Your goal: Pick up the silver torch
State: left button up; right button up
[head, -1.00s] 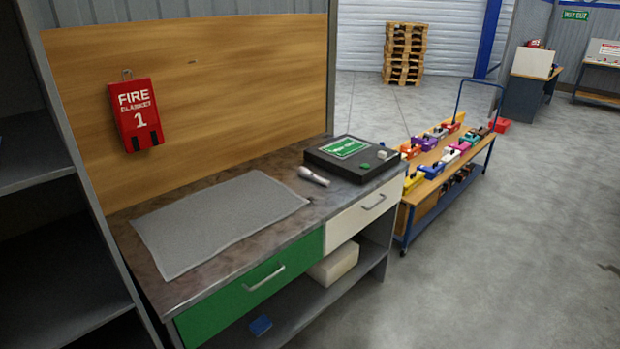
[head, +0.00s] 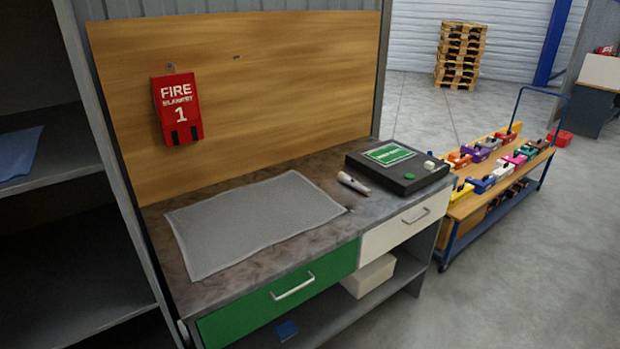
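The silver torch (head: 353,183) lies on the workbench top (head: 300,252), between the grey mat (head: 250,218) and the black box with a green label (head: 398,172). It is small and pale, with its wider end toward the back left. Neither of my grippers shows in the head view.
The bench has a green drawer (head: 285,292) and a white drawer (head: 407,223), both shut. A red fire blanket case (head: 178,112) hangs on the wooden back panel. A trolley (head: 498,197) with several coloured items stands to the right. Open floor (head: 560,280) lies at the front right.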

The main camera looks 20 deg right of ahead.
aim_at(343, 177)
jog(key=i+l+u, duration=0.2)
jog(key=l, duration=0.4)
jog(key=i+l+u, duration=0.25)
jog(key=l, duration=0.35)
jog(key=l+u, duration=0.2)
jog(key=l, duration=0.4)
jog(key=l+u, duration=0.2)
jog(key=l, duration=0.45)
